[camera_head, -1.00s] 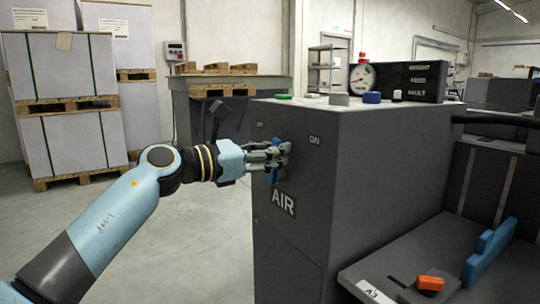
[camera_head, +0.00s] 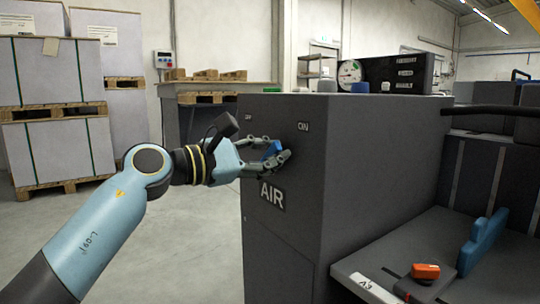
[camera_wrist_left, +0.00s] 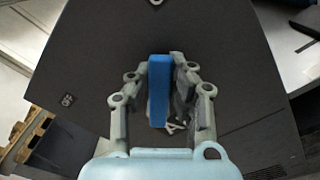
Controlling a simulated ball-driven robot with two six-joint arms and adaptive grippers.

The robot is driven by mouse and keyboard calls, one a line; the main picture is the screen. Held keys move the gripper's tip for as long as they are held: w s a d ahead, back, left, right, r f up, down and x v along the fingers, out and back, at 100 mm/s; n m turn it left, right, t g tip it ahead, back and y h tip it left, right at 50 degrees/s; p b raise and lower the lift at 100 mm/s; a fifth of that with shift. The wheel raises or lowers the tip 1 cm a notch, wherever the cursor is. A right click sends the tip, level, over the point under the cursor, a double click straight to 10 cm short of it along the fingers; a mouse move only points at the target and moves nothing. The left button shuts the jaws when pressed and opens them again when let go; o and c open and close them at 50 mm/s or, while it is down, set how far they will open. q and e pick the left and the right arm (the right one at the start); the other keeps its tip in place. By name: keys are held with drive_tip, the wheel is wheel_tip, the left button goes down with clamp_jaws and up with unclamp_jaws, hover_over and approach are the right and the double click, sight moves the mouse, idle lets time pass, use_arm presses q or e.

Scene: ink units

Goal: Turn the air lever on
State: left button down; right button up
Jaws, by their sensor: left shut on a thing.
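The blue air lever (camera_head: 273,149) is on the side of the dark grey machine cabinet (camera_head: 340,190), above the white AIR label (camera_head: 271,195). The ON mark (camera_head: 303,127) is up and right of it, and a small mark, blurred here, is up and left. My left gripper (camera_head: 277,156) is shut on the lever, its fingers hiding part of it. In the left wrist view the lever (camera_wrist_left: 158,90) stands between the two fingers, and the OFF mark (camera_wrist_left: 67,100) shows to the left. In the head view the lever appears tilted towards the right. My right gripper is not in view.
A pressure gauge (camera_head: 349,72) and several coloured knobs or buttons stand on the cabinet top. At the lower right is a shelf with an orange knob (camera_head: 425,271) and a blue handle (camera_head: 482,242). Pallets of wrapped stacks (camera_head: 50,110) stand behind at left. Open floor lies left of the cabinet.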

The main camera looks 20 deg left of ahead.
use_arm(q)
drive_tip(key=shift+f, duration=0.1)
drive_tip(key=c, duration=1.2)
unclamp_jaws()
drive_tip(key=shift+o, duration=0.2)
drive_tip(key=shift+s+a, duration=0.1)
drive_tip(key=v, duration=1.1)
drive_tip(key=shift+s+a, duration=0.3)
